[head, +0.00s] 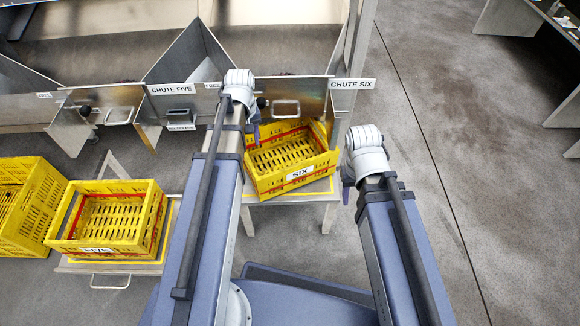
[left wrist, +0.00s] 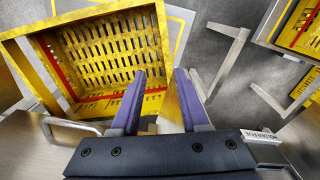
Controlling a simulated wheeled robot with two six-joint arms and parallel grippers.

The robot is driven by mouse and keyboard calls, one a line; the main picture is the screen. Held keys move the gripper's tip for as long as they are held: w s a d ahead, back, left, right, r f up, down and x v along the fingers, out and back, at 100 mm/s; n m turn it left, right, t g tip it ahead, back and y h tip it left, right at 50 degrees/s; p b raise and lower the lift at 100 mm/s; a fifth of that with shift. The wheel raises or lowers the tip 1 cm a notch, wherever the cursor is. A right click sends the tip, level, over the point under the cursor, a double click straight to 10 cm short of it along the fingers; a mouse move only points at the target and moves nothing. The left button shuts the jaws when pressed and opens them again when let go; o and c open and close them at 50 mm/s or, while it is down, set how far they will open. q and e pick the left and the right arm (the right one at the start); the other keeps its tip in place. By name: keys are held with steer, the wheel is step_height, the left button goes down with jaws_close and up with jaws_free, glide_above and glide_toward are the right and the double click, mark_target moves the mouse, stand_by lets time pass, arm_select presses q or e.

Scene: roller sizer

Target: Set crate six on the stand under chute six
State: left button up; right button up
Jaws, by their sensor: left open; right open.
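The yellow crate six (head: 300,174), with its SIX label facing me, rests on the stand (head: 327,187) below the CHUTE SIX sign (head: 352,84). It sits turned at an angle to the stand's yellow outline and looks empty. My left gripper (head: 254,136) is at the crate's left back corner, partly hidden behind its own wrist. My right gripper (head: 347,188) is open and empty just right of the stand.
Crate five (head: 98,249) stands on its own stand (head: 150,268) to the left, with another yellow crate (head: 32,215) beyond it. The metal chute front with a handle (head: 286,108) overhangs crate six's back. The floor (head: 480,180) at right is clear.

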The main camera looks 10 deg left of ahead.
arm_select(q)
steer(key=s+d+m, duration=0.5)
steer(key=s+d, duration=0.1)
steer(key=d, duration=0.5)
steer(key=s+d+m+y, duration=0.1)
steer(key=s+d+m, duration=0.4)
steer(key=d, duration=0.5)
steer(key=shift+s+d+m, duration=0.35)
steer(key=shift+s+m, duration=0.05)
steer(key=shift+s, duration=0.1)
steer(key=shift+a+r, duration=0.1)
